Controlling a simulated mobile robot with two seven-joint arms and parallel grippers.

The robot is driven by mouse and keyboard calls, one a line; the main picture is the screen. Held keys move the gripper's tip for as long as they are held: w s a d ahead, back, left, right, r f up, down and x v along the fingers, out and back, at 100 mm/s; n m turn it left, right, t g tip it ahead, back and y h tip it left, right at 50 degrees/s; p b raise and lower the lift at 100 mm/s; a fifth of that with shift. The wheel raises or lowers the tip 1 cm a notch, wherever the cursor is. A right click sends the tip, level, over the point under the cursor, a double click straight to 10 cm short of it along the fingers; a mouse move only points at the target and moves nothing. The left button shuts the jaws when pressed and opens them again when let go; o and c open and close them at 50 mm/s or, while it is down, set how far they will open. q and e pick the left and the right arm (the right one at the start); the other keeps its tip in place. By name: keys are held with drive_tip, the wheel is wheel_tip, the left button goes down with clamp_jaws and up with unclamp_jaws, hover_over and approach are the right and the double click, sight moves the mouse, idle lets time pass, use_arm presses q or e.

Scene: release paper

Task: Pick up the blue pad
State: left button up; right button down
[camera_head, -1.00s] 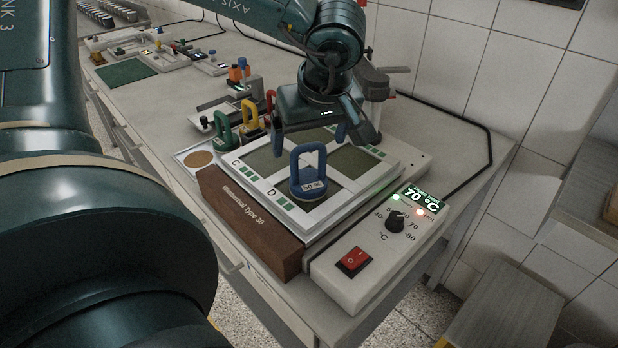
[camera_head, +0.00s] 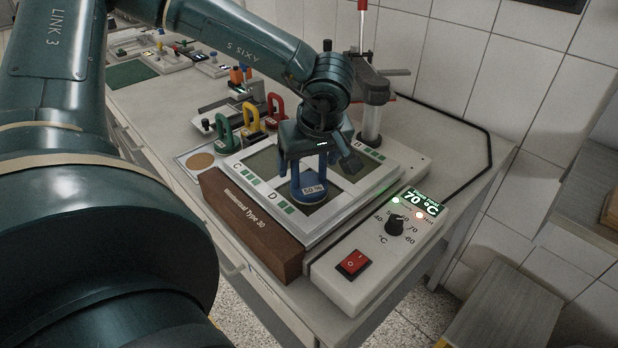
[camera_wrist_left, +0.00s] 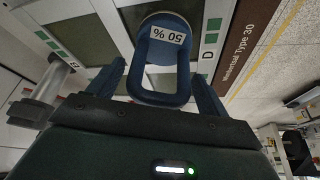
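The blue pad (camera_head: 312,188), with a loop handle and a "50 %" label, stands upright on the dark panel near the letter D of the white plate. It also shows in the left wrist view (camera_wrist_left: 163,68). My left gripper (camera_head: 318,160) is right above it, pointing down and partly covering the handle. In the left wrist view, my open left fingers (camera_wrist_left: 156,82) stand apart on either side of the handle, with gaps visible. Contact with the pad cannot be seen. My right gripper is not in view.
Green (camera_head: 223,132), yellow (camera_head: 250,116) and red (camera_head: 274,111) handled pads stand behind left. A brown block (camera_head: 250,226) borders the plate's front. A control box (camera_head: 376,262) reading 70 °C is at right. A metal post (camera_head: 372,115) stands behind the gripper.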

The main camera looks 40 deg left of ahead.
use_arm(q)
clamp_jaws()
drive_tip(key=shift+r, duration=0.15)
idle(0.5)
